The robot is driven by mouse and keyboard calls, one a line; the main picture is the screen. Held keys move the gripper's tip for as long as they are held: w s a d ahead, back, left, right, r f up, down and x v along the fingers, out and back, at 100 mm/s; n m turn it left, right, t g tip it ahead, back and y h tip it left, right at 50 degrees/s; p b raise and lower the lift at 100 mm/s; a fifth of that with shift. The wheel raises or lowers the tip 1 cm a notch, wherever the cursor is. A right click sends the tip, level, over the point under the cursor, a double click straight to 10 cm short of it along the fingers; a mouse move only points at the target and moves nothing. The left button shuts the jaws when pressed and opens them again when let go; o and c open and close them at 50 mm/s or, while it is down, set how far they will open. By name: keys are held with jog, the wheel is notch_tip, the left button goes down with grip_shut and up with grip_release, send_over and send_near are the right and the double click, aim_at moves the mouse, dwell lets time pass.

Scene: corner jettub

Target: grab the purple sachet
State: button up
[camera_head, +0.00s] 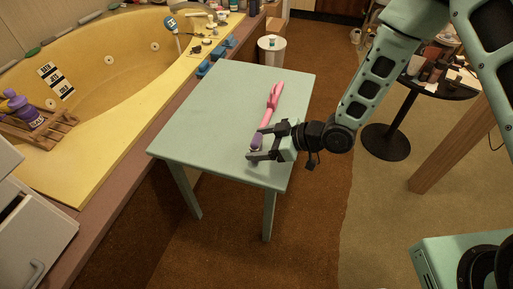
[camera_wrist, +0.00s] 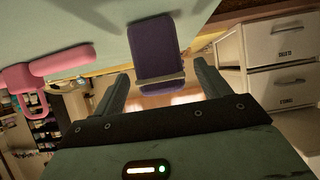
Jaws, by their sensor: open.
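The purple sachet (camera_head: 257,143) lies on the pale green table (camera_head: 215,100), near its front right edge. In the wrist view the sachet (camera_wrist: 157,45) is a dark purple, rounded rectangle, with a pale strip across its lower end. My gripper (camera_head: 255,144) is open, its fingers pointing left over the table. One finger is on each side of the sachet in the head view. In the wrist view the sachet is ahead of and between the fingers (camera_wrist: 162,78), with gaps on both sides. I cannot tell how much height separates them.
A long pink object (camera_head: 272,100) lies on the table just beyond the sachet; it also shows in the wrist view (camera_wrist: 62,60). The table's left half is clear. A yellow tub (camera_head: 110,160) is at the left. A round dark side table (camera_head: 440,85) stands at the right.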

jog(key=c, duration=1.1)
